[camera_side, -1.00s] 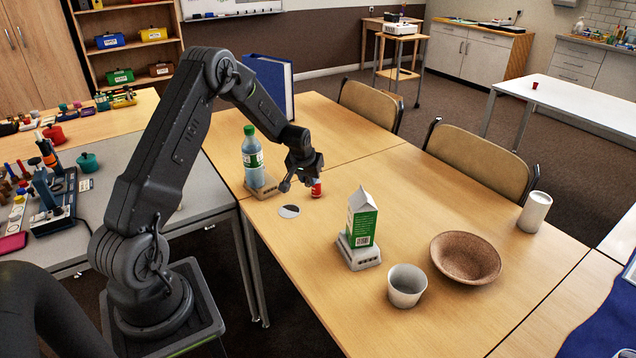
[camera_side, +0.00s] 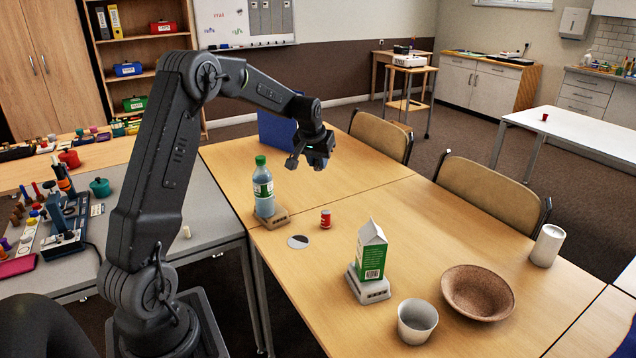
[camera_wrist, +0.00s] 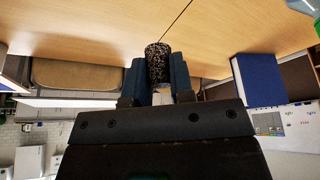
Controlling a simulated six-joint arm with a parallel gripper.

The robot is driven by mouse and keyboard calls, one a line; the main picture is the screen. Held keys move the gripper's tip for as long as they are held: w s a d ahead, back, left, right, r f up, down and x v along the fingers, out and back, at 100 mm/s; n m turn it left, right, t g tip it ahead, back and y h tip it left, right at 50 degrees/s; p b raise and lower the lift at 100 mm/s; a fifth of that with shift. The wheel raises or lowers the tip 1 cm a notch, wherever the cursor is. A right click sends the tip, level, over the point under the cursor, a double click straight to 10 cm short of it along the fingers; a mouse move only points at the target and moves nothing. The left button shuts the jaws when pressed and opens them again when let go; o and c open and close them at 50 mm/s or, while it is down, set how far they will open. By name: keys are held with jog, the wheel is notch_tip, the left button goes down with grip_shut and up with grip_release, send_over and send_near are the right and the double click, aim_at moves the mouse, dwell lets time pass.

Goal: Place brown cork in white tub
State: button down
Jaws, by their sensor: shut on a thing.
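My gripper (camera_side: 316,162) is raised above the far part of the table, behind the red can. In the wrist view its two blue-grey fingers (camera_wrist: 157,80) are shut on the brown cork (camera_wrist: 158,62), a dark brown, speckled cylinder that sticks out past the fingertips. In the side view I cannot make out the cork at the gripper. The white tub (camera_side: 416,321) stands upright at the near edge of the table, well in front of and to the right of my gripper. The visible part of its inside looks empty.
A green-and-white carton (camera_side: 371,254) on a grey stand is near the tub. A brown bowl (camera_side: 478,292) sits right of the tub, a white cup (camera_side: 546,245) farther right. A bottle (camera_side: 263,190), red can (camera_side: 326,219) and flat disc (camera_side: 298,242) are left.

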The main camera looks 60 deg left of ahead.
jog(key=w+d+m+t+h, duration=0.15)
jog(key=w+d+m, duration=0.25)
jog(key=d+m, duration=0.5)
jog(key=m+g+h, duration=0.5)
jog(key=m+h, duration=0.1)
jog(key=m, duration=1)
send_over(418, 310)
jog(key=s+d, duration=0.2)
jog(key=s, duration=0.1)
notch_tip(418, 310, down, 10)
jog(key=shift+y, duration=0.25)
jog(key=shift+d+f, duration=0.1)
jog(key=shift+f, duration=5.75)
jog(key=c, duration=0.9)
grip_release()
